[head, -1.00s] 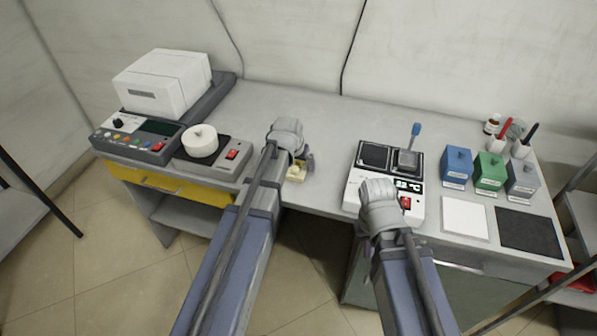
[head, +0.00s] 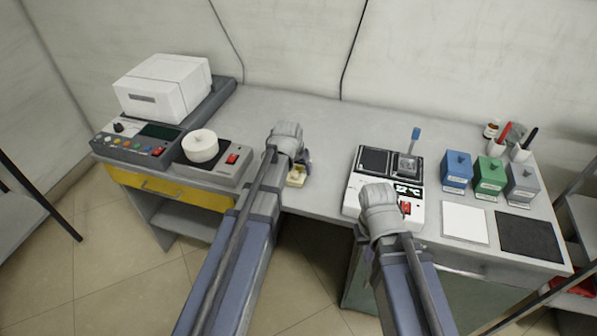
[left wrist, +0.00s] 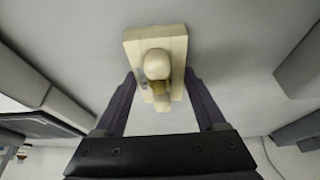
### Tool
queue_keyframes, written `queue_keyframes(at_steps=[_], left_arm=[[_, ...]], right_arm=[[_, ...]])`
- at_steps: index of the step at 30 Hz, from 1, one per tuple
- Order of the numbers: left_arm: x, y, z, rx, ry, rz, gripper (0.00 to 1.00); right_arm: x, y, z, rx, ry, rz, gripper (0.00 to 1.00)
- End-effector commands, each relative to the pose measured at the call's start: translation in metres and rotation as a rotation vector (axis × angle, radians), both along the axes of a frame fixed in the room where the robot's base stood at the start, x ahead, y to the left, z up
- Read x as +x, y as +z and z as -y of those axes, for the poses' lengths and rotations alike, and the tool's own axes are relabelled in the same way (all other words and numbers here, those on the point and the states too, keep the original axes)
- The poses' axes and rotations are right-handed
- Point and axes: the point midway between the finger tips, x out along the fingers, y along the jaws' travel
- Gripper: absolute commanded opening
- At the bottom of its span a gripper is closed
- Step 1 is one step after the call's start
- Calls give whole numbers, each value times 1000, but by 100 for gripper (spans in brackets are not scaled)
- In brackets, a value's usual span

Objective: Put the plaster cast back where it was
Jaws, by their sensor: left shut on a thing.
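The plaster cast (head: 297,177) is a small cream piece near the front edge of the bench, mostly hidden behind my left gripper in the head view. In the left wrist view the cast (left wrist: 158,62) shows a rectangular base with a rounded knob. My left gripper (left wrist: 160,82) has one dark finger on each side of it and is shut on it. I cannot tell whether its base touches the bench. My right gripper (head: 378,197) is over the front of the white heating unit (head: 352,202); its fingers are hidden.
A white waxer-like box (head: 163,88) and a grey unit with a round white pot (head: 200,146) stand left. Blue (head: 456,172), green (head: 488,176) and grey (head: 522,184) boxes stand right, behind a white pad (head: 465,225) and a black pad (head: 528,236). The bench's middle back is clear.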

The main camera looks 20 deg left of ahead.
Motion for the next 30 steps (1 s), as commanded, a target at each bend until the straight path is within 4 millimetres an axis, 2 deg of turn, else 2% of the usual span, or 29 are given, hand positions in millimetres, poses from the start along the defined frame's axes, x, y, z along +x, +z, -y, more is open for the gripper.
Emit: queue_keyframes(at_steps=[8,14,20,30], left_arm=[[0,1,0,0,0,0,0],[0,12,0,0,0,0,0],[0,37,0,0,0,0,0],[0,89,0,0,0,0,0]], right_arm=[[0,1,0,0,0,0,0],[0,12,0,0,0,0,0],[0,37,0,0,0,0,0],[0,89,0,0,0,0,0]])
